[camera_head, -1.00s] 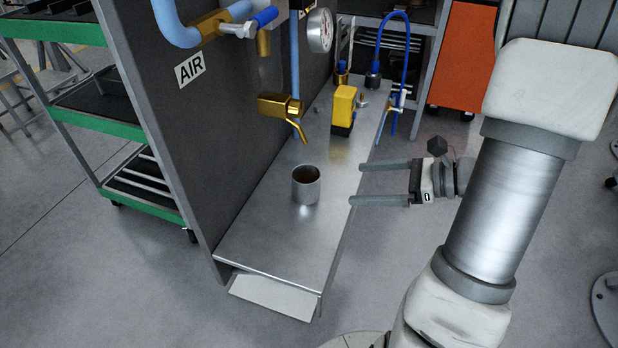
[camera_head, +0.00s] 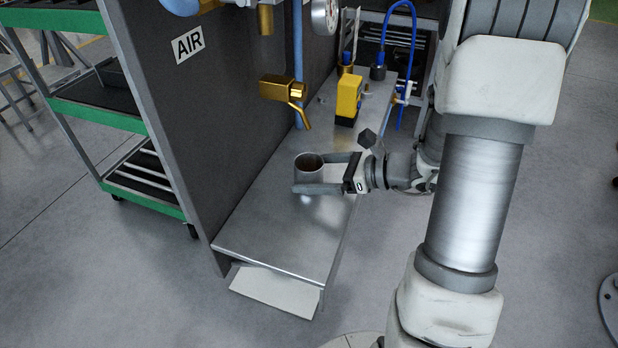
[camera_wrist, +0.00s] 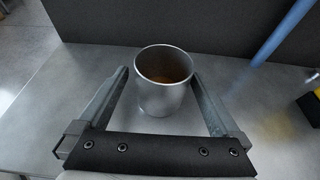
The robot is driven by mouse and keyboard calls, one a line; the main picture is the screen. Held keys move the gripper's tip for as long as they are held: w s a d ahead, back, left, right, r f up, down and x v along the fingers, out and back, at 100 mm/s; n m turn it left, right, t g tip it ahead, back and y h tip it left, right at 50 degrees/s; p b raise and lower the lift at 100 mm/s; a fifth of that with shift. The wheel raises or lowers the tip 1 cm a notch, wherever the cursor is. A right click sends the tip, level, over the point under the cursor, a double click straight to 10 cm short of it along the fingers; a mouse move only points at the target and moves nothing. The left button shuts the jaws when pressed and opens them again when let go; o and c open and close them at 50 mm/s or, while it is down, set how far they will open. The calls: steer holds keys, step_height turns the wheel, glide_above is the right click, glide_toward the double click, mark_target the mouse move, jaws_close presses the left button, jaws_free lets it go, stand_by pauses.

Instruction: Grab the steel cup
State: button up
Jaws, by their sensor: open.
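The steel cup (camera_head: 309,168) stands upright on the metal shelf, below the brass tap. In the wrist view the cup (camera_wrist: 165,92) sits between the two fingers, near their tips, and its inside looks brownish. My gripper (camera_head: 312,173) reaches in from the right with its fingers on either side of the cup. The near finger hides part of the cup's lower side in the head view. In the wrist view my gripper (camera_wrist: 160,88) is open, with a gap visible beside the cup at the left; contact at the right is hard to tell.
The metal shelf (camera_head: 275,232) is clear in front of the cup. A dark panel (camera_head: 225,110) rises behind it. The brass tap (camera_head: 287,90) hangs above. A yellow block (camera_head: 347,97) and a blue hose (camera_head: 413,35) stand farther back. A green-edged cart (camera_head: 100,115) is at left.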

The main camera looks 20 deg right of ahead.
mark_target(296, 181)
steer(key=x, duration=0.4)
steer(key=shift+w+b, duration=0.15)
steer(key=shift+b, duration=0.25)
steer(key=shift+r, duration=0.15)
jaws_close()
